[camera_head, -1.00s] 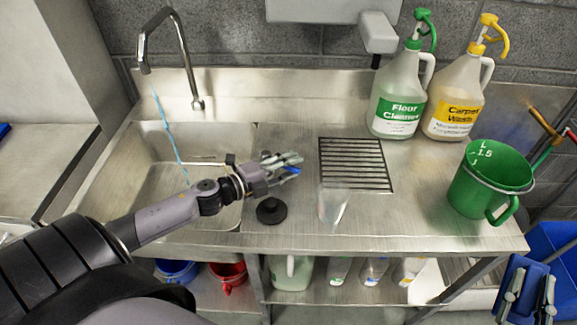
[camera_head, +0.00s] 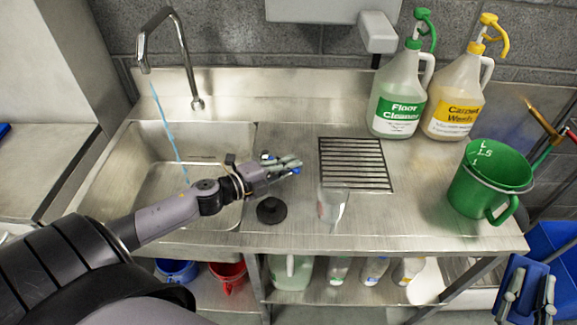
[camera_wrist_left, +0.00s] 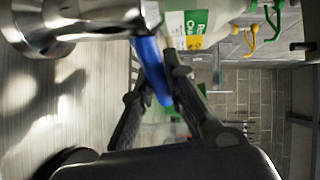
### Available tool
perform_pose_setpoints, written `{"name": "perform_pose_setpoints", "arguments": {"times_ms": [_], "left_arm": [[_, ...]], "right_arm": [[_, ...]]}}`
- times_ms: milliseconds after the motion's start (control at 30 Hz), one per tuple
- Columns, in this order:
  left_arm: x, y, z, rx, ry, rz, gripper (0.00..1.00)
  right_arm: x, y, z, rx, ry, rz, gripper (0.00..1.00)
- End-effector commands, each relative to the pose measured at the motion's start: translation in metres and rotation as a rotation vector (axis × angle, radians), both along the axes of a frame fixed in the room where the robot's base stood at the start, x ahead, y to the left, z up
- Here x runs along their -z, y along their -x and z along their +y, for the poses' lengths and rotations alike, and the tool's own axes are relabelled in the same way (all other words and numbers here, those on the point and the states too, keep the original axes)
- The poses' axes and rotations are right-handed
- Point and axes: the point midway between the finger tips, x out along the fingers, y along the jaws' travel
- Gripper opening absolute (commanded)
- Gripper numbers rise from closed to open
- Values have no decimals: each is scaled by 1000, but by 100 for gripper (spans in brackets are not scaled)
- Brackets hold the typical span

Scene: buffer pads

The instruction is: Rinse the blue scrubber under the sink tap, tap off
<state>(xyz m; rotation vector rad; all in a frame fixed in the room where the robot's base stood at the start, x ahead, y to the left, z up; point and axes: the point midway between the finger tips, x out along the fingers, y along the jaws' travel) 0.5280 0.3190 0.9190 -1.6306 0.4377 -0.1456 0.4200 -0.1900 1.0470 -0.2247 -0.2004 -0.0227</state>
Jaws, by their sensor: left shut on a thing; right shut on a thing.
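The chrome tap (camera_head: 170,22) arches over the left sink basin (camera_head: 150,165), with a thin blue stream (camera_head: 168,130) falling from its spout. My left gripper (camera_head: 284,166) is over the counter right of the basin. It is shut on a slim blue bar (camera_wrist_left: 151,68), which lies beside a chrome fitting (camera_wrist_left: 85,18) in the left wrist view; whether they join is unclear. My right gripper (camera_head: 529,292) is at the lower right, off the counter, its fingers around a dark blue block that looks like the blue scrubber (camera_head: 531,282). The block is away from the stream.
A black round stopper (camera_head: 271,210) and a clear cup (camera_head: 332,208) sit near the counter's front. Behind are a drain grate (camera_head: 355,165), floor cleaner (camera_head: 397,100) and carpet wash (camera_head: 455,100) bottles. A green jug (camera_head: 480,192) stands right. Buckets and bottles fill the shelf below.

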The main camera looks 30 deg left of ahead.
Motion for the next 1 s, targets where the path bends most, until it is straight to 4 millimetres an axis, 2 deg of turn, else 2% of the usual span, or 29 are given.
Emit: {"name": "perform_pose_setpoints", "arguments": {"times_ms": [333, 567, 767, 1000], "left_arm": [[2, 2, 0, 17, -3, 2, 0], [4, 9, 2, 113, -5, 2, 0], [6, 20, 4, 271, -8, 2, 0], [9, 34, 10, 498, -9, 1, 0]], "right_arm": [[2, 0, 0, 0, 0, -1, 0], [12, 0, 0, 0, 0, -1, 0], [29, 0, 0, 0, 0, -1, 0], [60, 0, 0, 0, 0, -1, 0]]}}
